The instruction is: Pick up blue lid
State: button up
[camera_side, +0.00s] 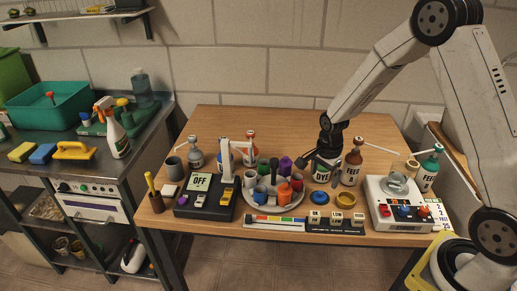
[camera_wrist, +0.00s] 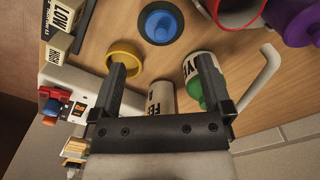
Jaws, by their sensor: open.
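The blue lid (camera_side: 319,197) lies on the wooden table in front of the bottle marked DYE. In the wrist view the blue lid (camera_wrist: 161,24) is near the top edge, a round blue piece with a raised knob and a dark rim. My gripper (camera_side: 310,160) is above and behind it, near the DYE bottle. In the wrist view my gripper (camera_wrist: 163,70) has its two fingers wide apart with nothing held between them. The lid lies beyond the fingertips, apart from them.
A yellow ring-shaped piece (camera_side: 346,200) sits right of the lid. The DYE bottle (camera_side: 321,171) and the bottle marked FER (camera_side: 351,168) stand close behind. A round tray (camera_side: 250,206) of cups is at left, a white device (camera_side: 400,212) at right.

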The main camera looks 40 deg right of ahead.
aim_at(321, 192)
jog(key=shift+f, duration=1)
jog(key=shift+w+d+f, duration=0.1)
jog(key=shift+f, duration=2.5)
jog(key=c, duration=1.3)
